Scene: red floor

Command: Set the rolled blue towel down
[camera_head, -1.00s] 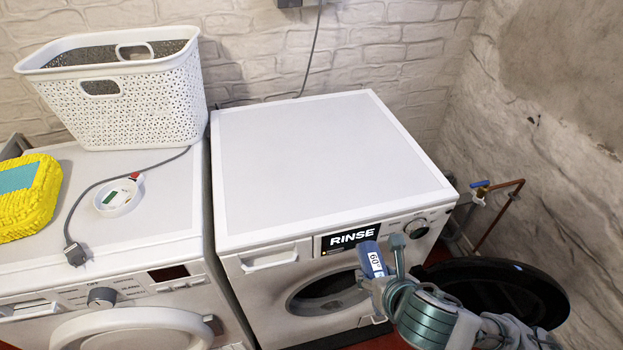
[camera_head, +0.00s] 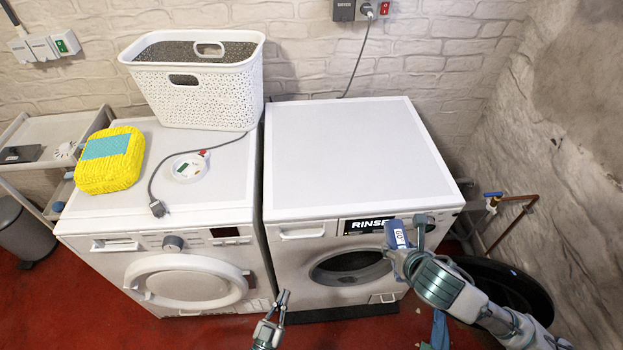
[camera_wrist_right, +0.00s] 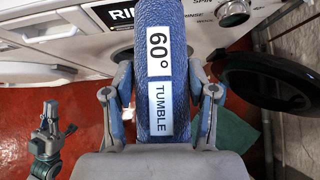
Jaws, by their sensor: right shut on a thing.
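The rolled blue towel (camera_head: 397,236) has white labels; in the right wrist view (camera_wrist_right: 178,60) they read "60°" and "TUMBLE". My right gripper (camera_head: 403,252) is shut on it, with a finger on each side in the wrist view (camera_wrist_right: 160,105). It holds the towel up in the air in front of the right washing machine (camera_head: 360,150), by the "RINSE" panel. My left gripper (camera_head: 278,308) is low in front of the machines, apart from the towel. I cannot tell whether its fingers are open or shut.
The right machine's top is bare. The left machine's top (camera_head: 215,195) bears a white basket (camera_head: 205,100), a yellow sponge-like block (camera_head: 110,175) and a round white device (camera_head: 190,167) with a cable. A black round door (camera_head: 505,290) stands open at the right. A green cloth (camera_wrist_right: 235,130) lies low beneath.

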